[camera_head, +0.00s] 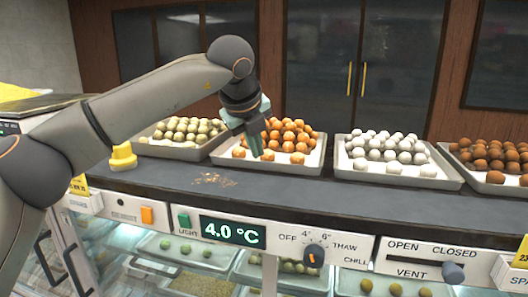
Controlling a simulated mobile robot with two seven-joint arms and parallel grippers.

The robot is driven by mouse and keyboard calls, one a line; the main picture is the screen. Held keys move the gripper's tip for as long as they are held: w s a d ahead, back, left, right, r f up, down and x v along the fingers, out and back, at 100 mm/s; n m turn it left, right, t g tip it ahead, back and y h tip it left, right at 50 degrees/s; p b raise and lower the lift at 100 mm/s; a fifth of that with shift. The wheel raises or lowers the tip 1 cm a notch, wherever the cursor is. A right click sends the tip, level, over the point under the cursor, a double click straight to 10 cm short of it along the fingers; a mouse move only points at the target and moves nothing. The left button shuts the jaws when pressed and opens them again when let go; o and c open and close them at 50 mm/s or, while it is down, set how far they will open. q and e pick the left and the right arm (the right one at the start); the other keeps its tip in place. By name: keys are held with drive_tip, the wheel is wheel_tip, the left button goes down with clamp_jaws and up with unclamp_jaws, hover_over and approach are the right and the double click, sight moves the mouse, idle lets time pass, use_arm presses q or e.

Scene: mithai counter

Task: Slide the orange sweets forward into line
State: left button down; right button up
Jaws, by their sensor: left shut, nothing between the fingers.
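The orange sweets (290,129) sit heaped in a shallow grey tray (318,158) on the dark counter. Several of them are spread along the tray's near side, including one left of my gripper and a few to its right. My left gripper (257,152) is shut and empty. It points down at the left part of this tray, its tips among the front sweets. I cannot tell whether it touches any. The gripper hides part of the heap's left side. My right gripper is not in view.
A tray of pale green sweets (187,131) stands left, white sweets (386,147) and brown sweets (492,158) right. A yellow block (123,157) sits on the counter (300,190). Crumbs (214,180) lie before the trays. A control panel with a display (233,231) runs below.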

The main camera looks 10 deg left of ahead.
use_arm(q)
wheel_tip(320, 180, up, 6)
drive_tip(key=p, duration=0.4)
drive_tip(key=shift+r, duration=0.15)
